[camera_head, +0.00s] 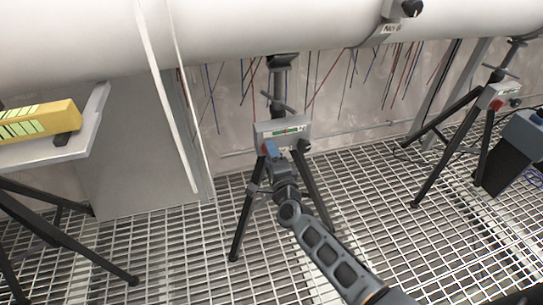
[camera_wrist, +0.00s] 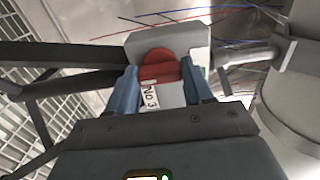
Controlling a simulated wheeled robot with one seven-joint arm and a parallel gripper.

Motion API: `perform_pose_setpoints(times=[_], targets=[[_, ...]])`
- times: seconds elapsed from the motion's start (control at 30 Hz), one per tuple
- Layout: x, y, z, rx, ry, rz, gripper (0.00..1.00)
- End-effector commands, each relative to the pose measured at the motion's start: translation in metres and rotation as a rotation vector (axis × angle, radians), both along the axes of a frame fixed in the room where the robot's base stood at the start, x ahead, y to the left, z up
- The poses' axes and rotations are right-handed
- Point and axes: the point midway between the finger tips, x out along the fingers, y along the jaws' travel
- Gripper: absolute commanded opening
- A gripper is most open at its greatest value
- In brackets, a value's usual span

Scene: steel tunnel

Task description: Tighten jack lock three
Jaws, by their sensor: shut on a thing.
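The middle jack (camera_head: 279,82) is a dark tripod stand under the big white pipe, with a grey box that carries a green level display (camera_head: 287,132). In the wrist view a red lock knob (camera_wrist: 158,62) sits on the grey box (camera_wrist: 195,42), above a white label reading "No 3" (camera_wrist: 150,96). My gripper (camera_head: 268,150) is at the left front of the box. Its blue fingers stand on either side of the red knob and are shut on it.
The white pipe (camera_head: 250,25) runs across the top. Another tripod jack with a red knob (camera_head: 499,97) stands at right, near a blue and black case (camera_head: 515,150). A yellow device (camera_head: 40,120) lies on a shelf at left. Thin coloured wires hang behind. The grating floor (camera_head: 180,260) has free room in front.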

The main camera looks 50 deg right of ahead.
Motion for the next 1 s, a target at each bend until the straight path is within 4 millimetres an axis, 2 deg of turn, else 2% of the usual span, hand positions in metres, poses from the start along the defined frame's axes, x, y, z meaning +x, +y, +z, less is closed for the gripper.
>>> perform_pose_setpoints(times=[0.17,0.2,0.47,0.77,1.0], targets=[[-0.001,-0.001,-0.001,0.000,0.002,-0.002,0.21],[-0.001,-0.001,-0.001,0.000,0.002,-0.002,0.52],[-0.001,0.000,-0.001,0.000,0.001,-0.001,0.77],[-0.004,0.002,0.000,-0.001,0.003,0.000,0.77],[-0.033,0.021,0.000,-0.001,0.004,0.001,0.77]])
